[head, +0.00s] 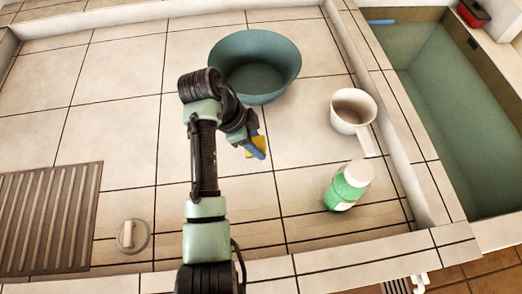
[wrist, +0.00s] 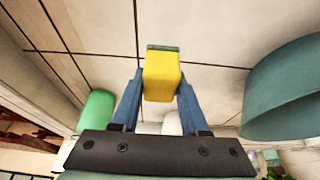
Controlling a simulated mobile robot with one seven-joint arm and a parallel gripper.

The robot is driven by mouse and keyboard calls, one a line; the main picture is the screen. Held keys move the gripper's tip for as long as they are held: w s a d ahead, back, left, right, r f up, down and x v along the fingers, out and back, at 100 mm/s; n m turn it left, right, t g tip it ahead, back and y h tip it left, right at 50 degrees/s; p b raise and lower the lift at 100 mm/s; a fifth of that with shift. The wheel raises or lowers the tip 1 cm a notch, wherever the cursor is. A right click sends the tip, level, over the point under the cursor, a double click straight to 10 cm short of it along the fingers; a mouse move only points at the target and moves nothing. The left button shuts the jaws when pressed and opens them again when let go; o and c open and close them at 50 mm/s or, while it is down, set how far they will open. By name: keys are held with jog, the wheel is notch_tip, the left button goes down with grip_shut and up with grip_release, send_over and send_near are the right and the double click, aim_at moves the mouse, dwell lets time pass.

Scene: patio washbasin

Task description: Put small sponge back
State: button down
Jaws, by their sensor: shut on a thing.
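A small yellow sponge (head: 262,142) with a green layer is in my gripper (head: 256,150). In the wrist view the sponge (wrist: 161,76) sits between the two blue fingers of my gripper (wrist: 160,88), which are shut on its sides. It is held over the tiled basin floor, below the teal bowl in the head view. I cannot tell its exact height above the tiles. Part of the sponge is hidden by the fingers in the head view.
A teal bowl (head: 256,90), a white dipper (head: 350,122) and a green bottle with a white cap (head: 343,190) stand on the tiles. A slatted rack (head: 50,218) and a round plug (head: 131,237) lie left. A water trough (head: 455,130) is right.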

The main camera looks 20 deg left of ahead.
jog(key=shift+f, duration=2.3)
jog(key=shift+f+b, duration=0.2)
jog(key=shift+b, duration=0.15)
jog(key=shift+c, duration=2.1)
grip_release()
jog(key=shift+r, duration=0.15)
